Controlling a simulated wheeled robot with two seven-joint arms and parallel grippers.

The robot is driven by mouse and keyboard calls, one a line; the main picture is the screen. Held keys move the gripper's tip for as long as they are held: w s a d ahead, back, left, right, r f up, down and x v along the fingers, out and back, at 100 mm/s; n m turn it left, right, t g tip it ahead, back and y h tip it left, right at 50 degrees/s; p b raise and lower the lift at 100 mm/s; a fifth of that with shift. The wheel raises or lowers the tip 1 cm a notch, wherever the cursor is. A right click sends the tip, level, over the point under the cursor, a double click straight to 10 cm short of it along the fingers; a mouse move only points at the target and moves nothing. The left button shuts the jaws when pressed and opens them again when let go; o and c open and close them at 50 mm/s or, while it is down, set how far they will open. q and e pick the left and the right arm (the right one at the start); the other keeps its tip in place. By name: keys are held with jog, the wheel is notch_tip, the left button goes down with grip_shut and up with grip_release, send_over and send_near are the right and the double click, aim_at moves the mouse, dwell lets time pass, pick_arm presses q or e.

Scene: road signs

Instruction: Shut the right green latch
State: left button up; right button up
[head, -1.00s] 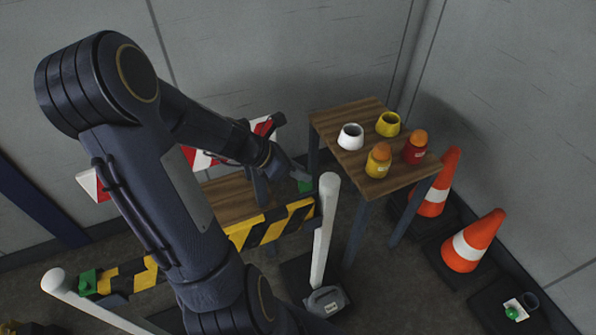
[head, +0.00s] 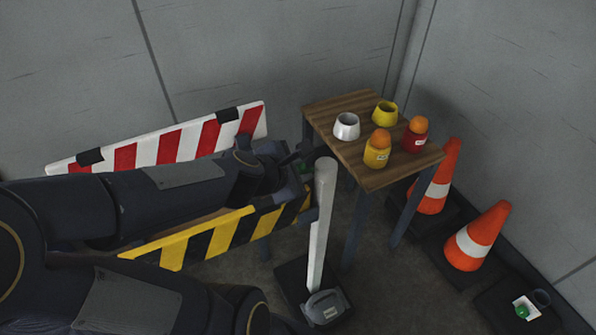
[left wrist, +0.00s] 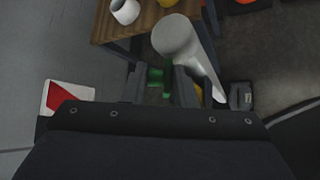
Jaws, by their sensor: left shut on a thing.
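The yellow-and-black barrier board (head: 215,236) runs toward the white right post (head: 322,215), beside which the right green latch (head: 306,168) sits, mostly hidden by my left gripper (head: 296,165). In the left wrist view, the green latch (left wrist: 155,76) shows between the two fingers of my left gripper (left wrist: 160,88), close beside the white post top (left wrist: 176,36). My left gripper is shut on the latch. Whether the latch is open or closed is hard to tell. My right gripper is not in view.
A wooden table (head: 340,100) with a white pot (head: 346,126), a yellow pot (head: 385,113) and two orange-topped jars stands right of the post. A red-and-white board (head: 160,145) is behind my arm. Orange cones (head: 478,238) stand at the right. A grey weight (head: 325,307) sits on the post's base.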

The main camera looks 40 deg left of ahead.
pick_arm(q)
jog(key=d+m+t+y+b, duration=0.1)
jog(key=b, duration=0.2)
jog(key=s+f+m+t+y+b, duration=0.1)
jog(key=b, duration=0.2)
jog(key=d+f+m+t+y+b, duration=0.1)
jog(key=b, duration=0.2)
jog(key=shift+s+d+f+t+y, duration=0.1)
jog(key=shift+s+d+t+y, duration=0.05)
jog(key=shift+d+t+y, duration=0.2)
jog(key=b, duration=0.2)
jog(key=f+m+t+y+b, duration=0.1)
jog(key=b, duration=0.1)
jog(key=shift+s+d+m, duration=0.2)
jog(key=shift+d+m, duration=0.1)
jog(key=shift+d, duration=0.05)
jog(key=shift+s+d+f+m+t+y+b, duration=0.15)
jog(key=shift+f+m+t+y+b, duration=0.4)
jog(key=shift+b, duration=1.45)
jog(key=shift+d+m+t+b, duration=0.1)
jog(key=shift+m+t+b, duration=0.35)
jog(key=shift+b, duration=0.35)
dwell(1.3)
jog(key=o, duration=0.8)
jog(key=shift+f, duration=0.1)
